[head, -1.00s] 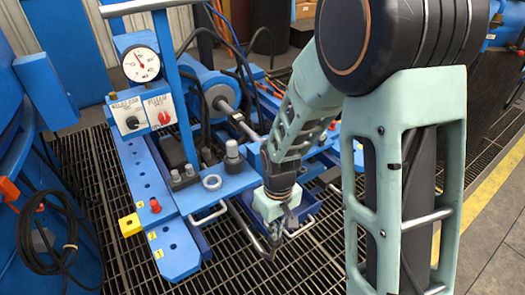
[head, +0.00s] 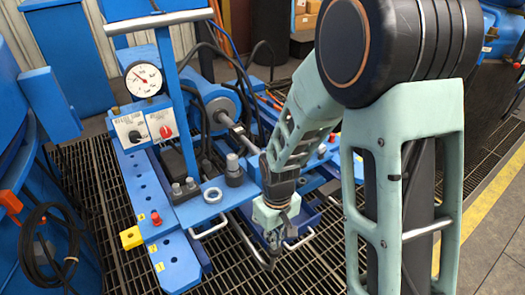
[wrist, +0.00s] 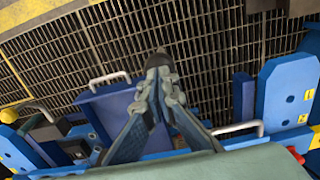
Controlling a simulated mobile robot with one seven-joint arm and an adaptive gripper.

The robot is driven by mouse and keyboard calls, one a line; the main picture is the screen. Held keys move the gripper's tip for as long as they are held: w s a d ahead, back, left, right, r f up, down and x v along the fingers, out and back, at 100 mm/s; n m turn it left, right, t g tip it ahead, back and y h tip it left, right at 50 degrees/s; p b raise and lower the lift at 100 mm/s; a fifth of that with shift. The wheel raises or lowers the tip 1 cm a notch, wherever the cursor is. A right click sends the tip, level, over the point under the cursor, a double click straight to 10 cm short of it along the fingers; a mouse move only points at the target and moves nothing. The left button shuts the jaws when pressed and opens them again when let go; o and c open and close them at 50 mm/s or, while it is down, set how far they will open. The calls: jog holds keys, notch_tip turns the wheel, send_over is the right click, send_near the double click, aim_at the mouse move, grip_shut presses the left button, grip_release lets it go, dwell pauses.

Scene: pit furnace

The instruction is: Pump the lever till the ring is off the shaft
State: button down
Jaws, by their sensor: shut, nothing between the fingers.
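My gripper (head: 274,243) points down in front of the blue press, and its fingers are shut with nothing between them. In the wrist view the closed fingertips (wrist: 159,80) meet just before a dark rounded end, probably the lever's. The lever (head: 247,240) looks like a thin grey bar slanting down to a dark end beside my fingertips; I cannot tell if they touch. The shaft (head: 236,132) is a silver rod running from a blue cylinder (head: 214,103) toward my arm. My forearm hides its far end, and I cannot make out the ring on it.
A pressure gauge (head: 143,80) stands above a panel with a red knob (head: 166,131). Open grating (head: 330,262) lies in front.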

jog(key=r, duration=0.1)
jog(key=r+p, duration=0.1)
jog(key=r, duration=0.1)
jog(key=shift+w+a, duration=0.15)
jog(key=shift+w, duration=0.1)
jog(key=shift+f, duration=0.2)
notch_tip(320, 180, down, 11)
jog(key=s+d+b, duration=0.1)
jog(key=s+b, duration=0.1)
jog(key=b, duration=0.6)
jog(key=r+p, duration=0.3)
jog(key=w+r+p, duration=0.1)
jog(key=r+p, duration=0.2)
jog(key=r, duration=0.1)
jog(key=w+a+r+p, duration=0.1)
jog(key=r+p, duration=0.2)
jog(key=r, duration=0.1)
jog(key=shift+r, duration=0.25)
jog(key=shift+f, duration=0.1)
